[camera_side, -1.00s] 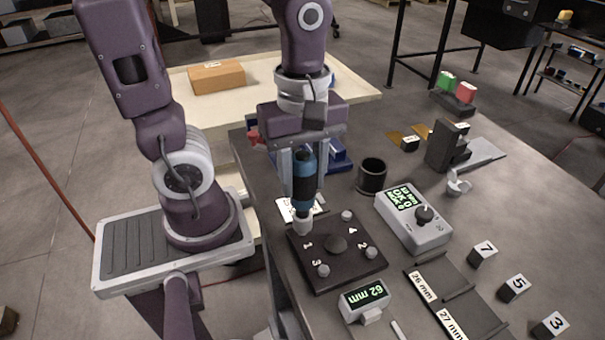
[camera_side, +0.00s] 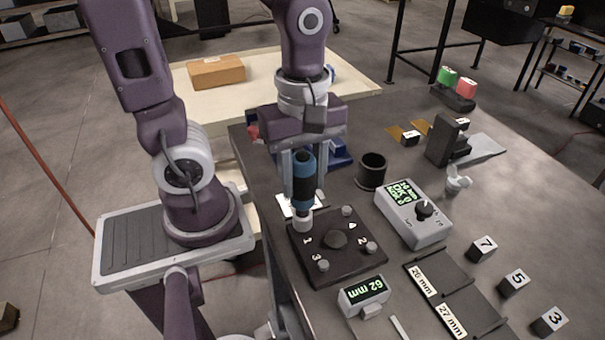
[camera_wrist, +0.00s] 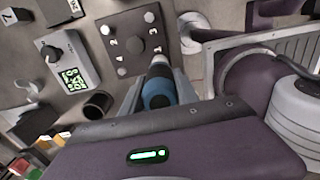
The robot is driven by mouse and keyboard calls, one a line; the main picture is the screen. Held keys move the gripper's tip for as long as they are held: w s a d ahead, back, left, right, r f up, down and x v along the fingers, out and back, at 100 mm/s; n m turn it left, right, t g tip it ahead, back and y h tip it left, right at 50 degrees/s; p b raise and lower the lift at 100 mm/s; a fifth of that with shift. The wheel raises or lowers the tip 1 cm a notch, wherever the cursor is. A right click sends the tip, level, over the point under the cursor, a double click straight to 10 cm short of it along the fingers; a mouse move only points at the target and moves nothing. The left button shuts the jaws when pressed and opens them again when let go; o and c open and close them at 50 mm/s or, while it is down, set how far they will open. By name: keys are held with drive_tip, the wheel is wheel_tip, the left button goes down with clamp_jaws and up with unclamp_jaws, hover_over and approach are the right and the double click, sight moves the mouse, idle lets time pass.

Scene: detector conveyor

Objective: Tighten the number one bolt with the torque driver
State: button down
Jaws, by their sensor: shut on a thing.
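My gripper (camera_side: 303,172) is shut on the torque driver (camera_side: 304,180), a blue and black cylinder held upright with its nose down. The driver also shows in the wrist view (camera_wrist: 158,90). Its lower end meets the dark bolt plate (camera_side: 345,262) at the corner marked 1, so the number one bolt is hidden under it. The other bolts stand at the corners marked 2 (camera_side: 371,247), 3 (camera_side: 323,265) and 4 (camera_side: 347,211). A round dark knob (camera_side: 336,239) is in the plate's middle. The controller box (camera_side: 413,216) has a green lit screen and a dial.
A black cup (camera_side: 372,170) stands behind the plate. Labelled trays (camera_side: 447,282) and numbered blocks (camera_side: 514,284) lie to the right. A green and red button unit (camera_side: 455,92) stands at the back.

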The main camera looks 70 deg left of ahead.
sight(302, 158)
drive_tip(key=shift+f, duration=0.65)
idle(3.3)
drive_tip(key=shift+r, duration=0.1)
drive_tip(key=shift+r, duration=2.95)
